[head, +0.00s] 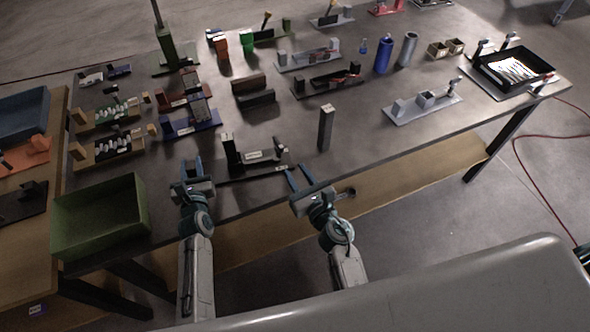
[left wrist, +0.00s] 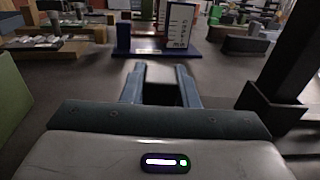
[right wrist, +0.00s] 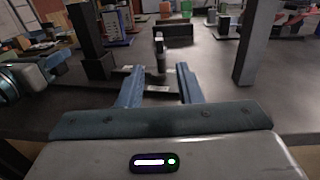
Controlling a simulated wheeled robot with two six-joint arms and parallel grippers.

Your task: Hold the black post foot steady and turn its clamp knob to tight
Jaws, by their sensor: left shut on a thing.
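The black post foot (head: 262,158) stands near the table's front edge, its upright post (head: 229,150) at its left end. The post also shows at the right in the left wrist view (left wrist: 292,55) and at the left in the right wrist view (right wrist: 84,32). A small upright part with a pale top (right wrist: 160,55), perhaps the clamp knob, stands on its right side. My left gripper (head: 191,170) is left of the foot, apart from it, shut on a small dark grey block (left wrist: 161,92). My right gripper (head: 300,178) is open and empty, front right of the foot.
A grey upright block (head: 325,128) stands right of the foot. A green bin (head: 100,218) is at the front left corner. A blue stand (head: 190,124) is behind my left gripper. Several fixtures fill the back. The table's front right is fairly clear.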

